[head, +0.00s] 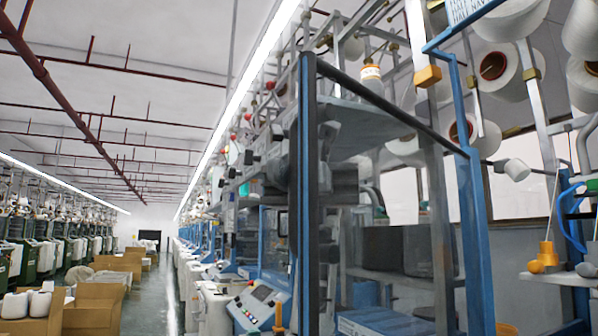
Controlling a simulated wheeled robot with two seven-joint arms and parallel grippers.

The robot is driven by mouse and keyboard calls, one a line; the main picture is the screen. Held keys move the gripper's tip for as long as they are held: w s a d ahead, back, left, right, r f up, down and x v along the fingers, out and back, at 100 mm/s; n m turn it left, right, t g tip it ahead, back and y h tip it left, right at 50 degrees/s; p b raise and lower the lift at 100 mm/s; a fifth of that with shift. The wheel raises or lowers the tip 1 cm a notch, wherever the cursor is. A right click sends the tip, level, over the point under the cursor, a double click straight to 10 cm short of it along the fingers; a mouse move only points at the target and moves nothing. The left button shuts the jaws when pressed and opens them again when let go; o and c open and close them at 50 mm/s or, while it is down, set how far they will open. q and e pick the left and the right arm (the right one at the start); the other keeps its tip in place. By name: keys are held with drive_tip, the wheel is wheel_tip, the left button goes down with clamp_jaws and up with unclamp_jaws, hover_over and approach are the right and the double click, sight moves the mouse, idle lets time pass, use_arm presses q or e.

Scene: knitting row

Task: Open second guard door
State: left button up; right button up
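A tall guard door with a clear panel and a blue and black frame (309,190) stands close in front, right of centre. Its dark top rail (390,105) slopes down to the right toward a blue post (476,240). Machine parts show through the panel. I cannot tell from this angle whether this door is ajar or shut, or which door in the row it is. No handle is clear to see. I cannot make out either of my grippers, and nothing is seen touching the door.
Knitting machines run in a row behind the door; a tilted control panel (258,305) stands at its left. White yarn cones (505,70) hang at upper right. Cardboard boxes (92,308) stand at lower left. The green floor aisle (150,300) between them looks clear.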

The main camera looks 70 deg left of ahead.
use_arm(q)
drive_tip(key=p+v, duration=0.1)
drive_tip(key=v, duration=0.6)
drive_tip(key=shift+a, duration=0.25)
drive_tip(key=shift+w+f, duration=0.1)
